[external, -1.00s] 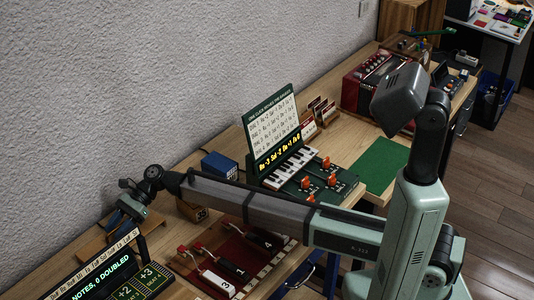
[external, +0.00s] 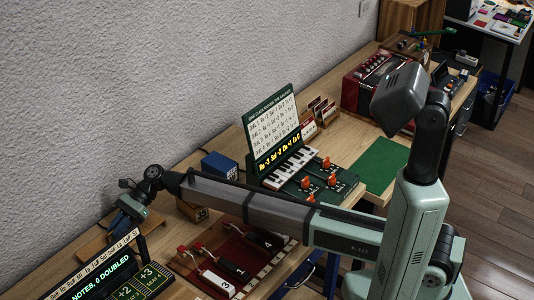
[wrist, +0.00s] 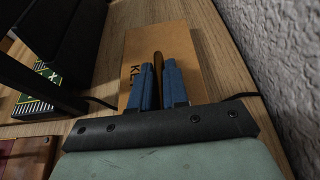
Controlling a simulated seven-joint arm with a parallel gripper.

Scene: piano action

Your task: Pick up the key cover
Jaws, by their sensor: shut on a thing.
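The key cover appears to be the flat wooden board (wrist: 185,45) with dark lettering starting "KL", partly hidden by my gripper in the wrist view. A narrow brown handle (wrist: 158,62) runs along its middle. My gripper (wrist: 159,72) has its two blue fingers on either side of this handle, shut on it. In the external view my gripper (external: 122,220) is at the far left, pointing down over the wooden board (external: 93,246) near the wall. I cannot tell whether the board is clear of the bench.
The grey wall (wrist: 268,50) is close on the right in the wrist view. A dark box-like object (wrist: 65,35) and a black cable lie near the board. In the external view, a display panel (external: 95,275) and a red tray with numbered keys (external: 240,262) stand nearby.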

